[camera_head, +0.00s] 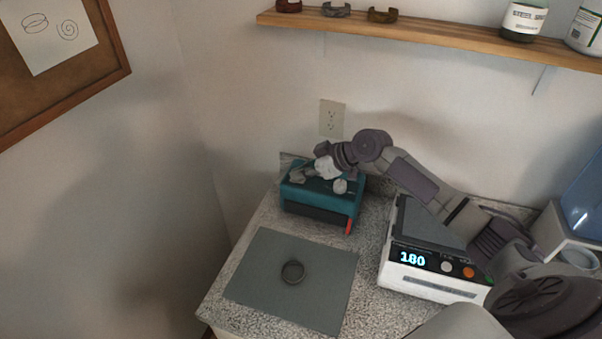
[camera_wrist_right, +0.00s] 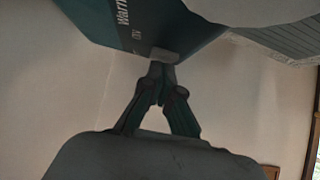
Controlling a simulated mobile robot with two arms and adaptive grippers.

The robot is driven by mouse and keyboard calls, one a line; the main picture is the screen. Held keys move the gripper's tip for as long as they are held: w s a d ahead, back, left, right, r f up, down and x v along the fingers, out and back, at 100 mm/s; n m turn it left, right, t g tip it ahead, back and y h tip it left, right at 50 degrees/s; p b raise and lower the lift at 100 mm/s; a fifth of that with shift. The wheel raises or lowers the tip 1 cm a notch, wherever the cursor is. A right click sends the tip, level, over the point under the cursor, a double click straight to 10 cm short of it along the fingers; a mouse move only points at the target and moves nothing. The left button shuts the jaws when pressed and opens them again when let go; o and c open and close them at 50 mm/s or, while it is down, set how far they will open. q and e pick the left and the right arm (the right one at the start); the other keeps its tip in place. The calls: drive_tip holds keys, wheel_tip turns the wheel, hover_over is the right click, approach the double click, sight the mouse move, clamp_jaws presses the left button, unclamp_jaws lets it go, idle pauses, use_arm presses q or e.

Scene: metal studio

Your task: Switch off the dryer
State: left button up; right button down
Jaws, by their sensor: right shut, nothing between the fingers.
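A teal box-shaped device (camera_head: 337,201), which looks like the dryer, stands at the back left of the speckled counter, with a dark lower front and a red part at its right corner. In the right wrist view its teal side (camera_wrist_right: 100,15) carries white lettering, including "ON", and a small grey switch-like part (camera_wrist_right: 165,55). My right gripper (camera_wrist_right: 160,72) is shut and empty, its fingertips at or just short of this grey part; contact cannot be told. In the head view my right gripper (camera_head: 318,172) is over the teal device's top. My left gripper is out of view.
A white device (camera_head: 420,286) with a "180" display and an orange button stands right of the dryer, under my right arm. A grey mat (camera_head: 320,306) with a dark ring (camera_head: 292,272) lies in front. A wooden shelf (camera_head: 440,42) runs above.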

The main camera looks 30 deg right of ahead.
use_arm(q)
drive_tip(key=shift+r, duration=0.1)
use_arm(e)
drive_tip(key=shift+a+f, duration=0.15)
drive_tip(key=shift+w+a, duration=0.45)
drive_tip(key=shift+w, duration=0.15)
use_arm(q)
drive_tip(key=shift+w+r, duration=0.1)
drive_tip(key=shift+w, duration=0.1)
use_arm(e)
drive_tip(key=shift+r, duration=0.2)
